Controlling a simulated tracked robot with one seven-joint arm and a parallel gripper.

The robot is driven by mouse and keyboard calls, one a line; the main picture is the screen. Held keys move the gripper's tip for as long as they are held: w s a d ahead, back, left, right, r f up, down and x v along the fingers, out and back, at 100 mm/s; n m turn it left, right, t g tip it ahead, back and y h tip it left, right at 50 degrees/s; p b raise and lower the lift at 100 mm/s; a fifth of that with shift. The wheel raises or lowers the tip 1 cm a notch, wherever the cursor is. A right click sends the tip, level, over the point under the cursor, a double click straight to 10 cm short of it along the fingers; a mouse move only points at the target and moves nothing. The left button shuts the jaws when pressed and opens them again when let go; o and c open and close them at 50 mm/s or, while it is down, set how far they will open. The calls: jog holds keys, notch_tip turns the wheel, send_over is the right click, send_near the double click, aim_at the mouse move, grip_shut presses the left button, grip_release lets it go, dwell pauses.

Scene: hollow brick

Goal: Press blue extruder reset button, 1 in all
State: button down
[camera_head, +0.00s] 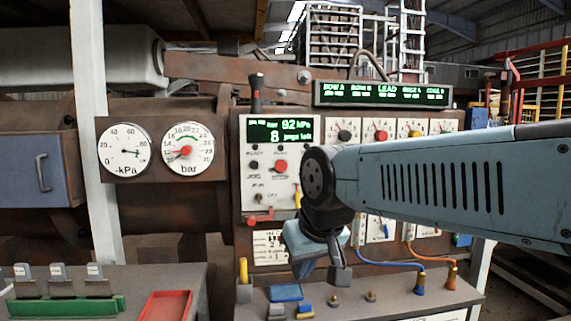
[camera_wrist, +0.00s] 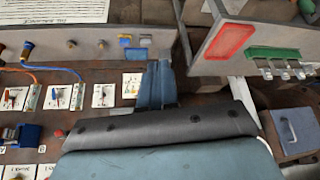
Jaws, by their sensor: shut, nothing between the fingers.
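My gripper (camera_head: 304,262) hangs below my wrist in front of the machine's lower panel, above the grey ledge. It is shut and empty. In the wrist view its blue fingers (camera_wrist: 157,82) are together. I cannot make out a blue button marked as extruder reset. A flat blue piece (camera_head: 287,292) lies on the ledge below my gripper; the wrist view shows a blue piece (camera_wrist: 135,54) there too. The control panel (camera_head: 254,180) carries a red button (camera_head: 280,166) and a lit green display. My arm hides the middle of the panel.
Small yellow, blue and grey pieces and brass fittings lie on the grey ledge (camera_head: 400,301). Blue and orange hoses (camera_head: 433,256) run down to it. At left stand a red tray (camera_head: 166,306) and a green rack (camera_head: 66,307).

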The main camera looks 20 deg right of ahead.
aim_at(309, 164)
jog(key=shift+w+d, duration=0.1)
jog(key=shift+w, duration=0.25)
jog(key=w+d+r+m+t+h, duration=0.1)
jog(key=w+d+r+m, duration=0.2)
jog(key=w+d, duration=0.3)
jog(key=w+d+r+m+h, duration=0.1)
jog(key=w+d+r+m, duration=0.3)
jog(key=w, duration=0.9)
jog(key=w+d+r+m+t+h, duration=0.1)
jog(key=w+d+r+m, duration=0.2)
jog(key=w+d, duration=0.6)
jog(key=shift+w+d+r+m+t, duration=0.2)
jog(key=shift+d+r+m+t, duration=0.1)
jog(key=shift+m, duration=0.6)
jog(key=shift+w+d+f, duration=0.1)
jog(key=shift+w+d, duration=0.3)
jog(key=shift+w, duration=1)
jog(key=shift+w+d+r, duration=0.1)
jog(key=shift+w+d, duration=0.35)
jog(key=shift+w, duration=1)
jog(key=shift+w+d+f, duration=0.1)
jog(key=shift+w+d, duration=0.3)
jog(key=shift+w, duration=1)
